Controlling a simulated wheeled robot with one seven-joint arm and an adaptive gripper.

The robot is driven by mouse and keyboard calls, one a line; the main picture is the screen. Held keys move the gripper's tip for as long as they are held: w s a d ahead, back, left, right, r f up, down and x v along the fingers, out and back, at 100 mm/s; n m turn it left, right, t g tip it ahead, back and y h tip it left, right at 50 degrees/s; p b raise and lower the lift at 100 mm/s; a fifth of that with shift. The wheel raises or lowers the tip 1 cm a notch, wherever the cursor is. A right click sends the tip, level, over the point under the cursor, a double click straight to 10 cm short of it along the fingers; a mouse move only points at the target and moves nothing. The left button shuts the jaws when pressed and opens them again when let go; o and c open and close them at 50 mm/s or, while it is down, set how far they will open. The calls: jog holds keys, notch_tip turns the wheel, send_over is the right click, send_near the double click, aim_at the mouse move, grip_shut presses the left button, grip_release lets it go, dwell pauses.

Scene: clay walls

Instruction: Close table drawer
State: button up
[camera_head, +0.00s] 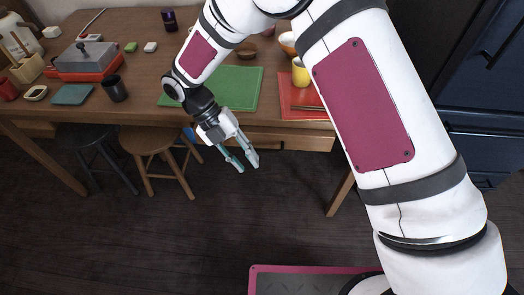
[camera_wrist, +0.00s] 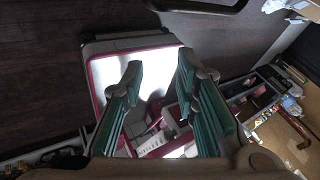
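The wooden table (camera_head: 140,60) spans the upper left of the head view. A wooden drawer front (camera_head: 305,139) shows under its front edge, right of my gripper. I cannot tell clearly how far it stands out from the table. Another drawer front (camera_head: 38,129) shows at the table's left end. My gripper (camera_head: 247,164) hangs in front of the table, fingers pointing down over the floor, just left of and below the nearer drawer front. In the wrist view my gripper (camera_wrist: 160,63) has its two green-padded fingers apart with nothing between them. My arm hides part of the table's right side.
Two stools, one wooden (camera_head: 148,141) and one dark (camera_head: 92,137), stand under the table at left. A green board (camera_head: 236,88) and a red tray (camera_head: 290,98) lie on top. Dark blue cabinets (camera_head: 485,120) stand at right.

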notch_tip(320, 180, down, 6)
jog(key=s+n+t+h+b, duration=0.2)
jog(key=s+t+h+b, duration=0.15)
jog(key=t+h, duration=0.2)
jog(key=n+t+h+b, duration=0.25)
jog(key=t+b, duration=0.35)
jog(key=t, duration=0.5)
send_near(263, 150)
jog(key=shift+n, duration=0.35)
jog(key=b+x, duration=0.2)
jog(key=x, duration=0.3)
jog(key=b+x, duration=0.2)
jog(key=x, duration=0.3)
jog(key=shift+w+f, duration=0.15)
jog(key=shift+f, duration=0.05)
grip_shut()
